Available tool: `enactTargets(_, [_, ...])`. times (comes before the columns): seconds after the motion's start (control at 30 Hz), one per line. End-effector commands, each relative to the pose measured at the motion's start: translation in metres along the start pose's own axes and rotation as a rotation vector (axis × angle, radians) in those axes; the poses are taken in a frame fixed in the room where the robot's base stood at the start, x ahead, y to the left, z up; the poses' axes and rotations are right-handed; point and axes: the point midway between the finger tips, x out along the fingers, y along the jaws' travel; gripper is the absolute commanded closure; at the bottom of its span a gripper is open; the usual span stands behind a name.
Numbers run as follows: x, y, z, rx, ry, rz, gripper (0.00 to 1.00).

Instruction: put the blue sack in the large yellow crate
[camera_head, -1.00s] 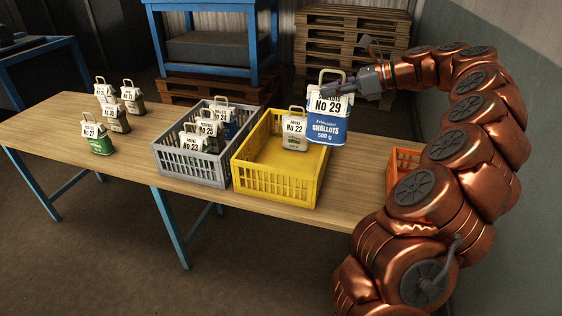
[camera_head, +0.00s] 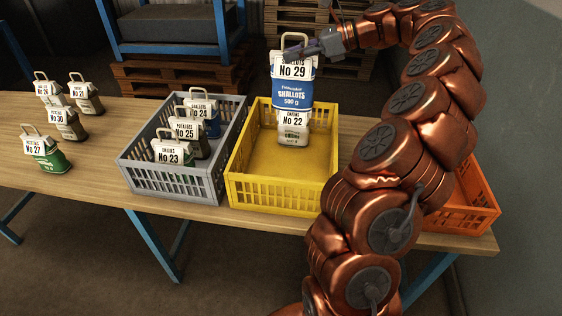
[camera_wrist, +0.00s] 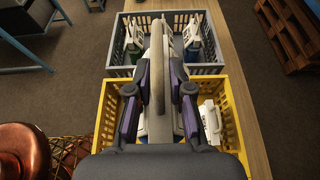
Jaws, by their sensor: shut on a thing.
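The blue sack (camera_head: 291,98), labelled Shallots No 29, hangs upright from my gripper (camera_head: 306,48), which is shut on its tan handle. In the head view the sack shows above the back of the large yellow crate (camera_head: 232,192), in front of the pallets. In the wrist view the handle (camera_wrist: 157,80) lies between my gripper's fingers (camera_wrist: 158,95), with the yellow crate (camera_wrist: 240,135) below. The sack's lower part is mostly hidden there by my gripper. A sack labelled Onions No 22 (camera_head: 293,128) stands inside the yellow crate at its back right.
A grey crate (camera_head: 222,182) with several sacks stands left of the yellow crate. An orange crate (camera_head: 470,215) is at the right, partly behind my arm. Several sacks (camera_head: 44,150) stand at the table's left. The yellow crate's front and left floor is bare.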

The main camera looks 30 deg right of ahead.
Motion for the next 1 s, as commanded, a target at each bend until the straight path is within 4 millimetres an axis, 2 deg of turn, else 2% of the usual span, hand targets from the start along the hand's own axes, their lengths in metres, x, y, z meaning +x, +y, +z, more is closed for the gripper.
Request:
enactTargets(0.03, [0.005, 0.000, -0.009, -0.002, -0.002, 0.000, 1.00])
enactTargets(0.27, [0.019, 0.001, -0.040, -0.002, -0.001, 0.002, 1.00])
enactTargets(0.6, [0.045, 0.000, -0.108, 0.000, -0.001, -0.002, 1.00])
enactTargets(1.0, [0.058, 0.000, -0.143, 0.002, -0.003, 0.000, 1.00])
